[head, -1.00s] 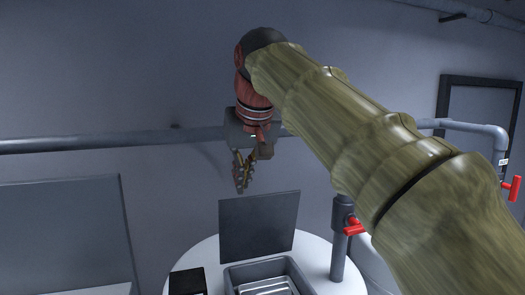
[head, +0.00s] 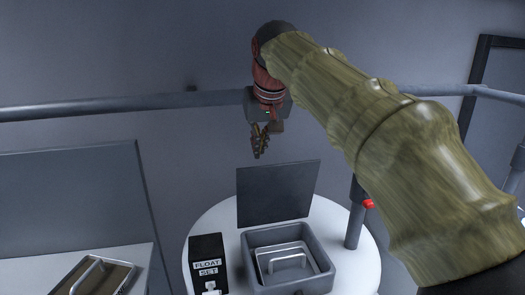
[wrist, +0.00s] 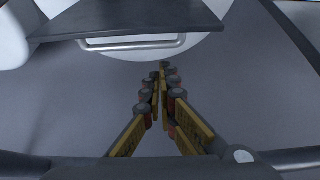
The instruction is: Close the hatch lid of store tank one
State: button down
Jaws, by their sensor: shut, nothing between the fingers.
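The hatch lid (head: 279,193) is a dark grey square plate standing upright at the back of a grey square hatch frame (head: 330,277) on the round white tank top (head: 213,222). Inside the frame is a pale metal piece with a handle (head: 289,263). My gripper (head: 261,155) is shut and empty, pointing down above and behind the lid, apart from it. In the wrist view my shut fingers (wrist: 162,75) are in the middle, and the lid (wrist: 130,20) shows at the top with a bar handle (wrist: 132,45) along it. No label saying which tank this is can be read.
A black box marked FLOAT SET (head: 207,262) stands left of the hatch. A grey post with a red valve handle (head: 368,203) stands to the right. A grey pipe (head: 150,104) runs along the wall behind my gripper. Another raised panel (head: 70,205) and a handled tray (head: 96,279) are at left.

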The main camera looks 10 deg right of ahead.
jog(key=s, duration=0.3)
jog(key=shift+s+r, duration=0.1)
jog(key=shift+s, duration=0.25)
jog(key=shift+w, duration=0.1)
jog(key=shift+f+b, duration=0.35)
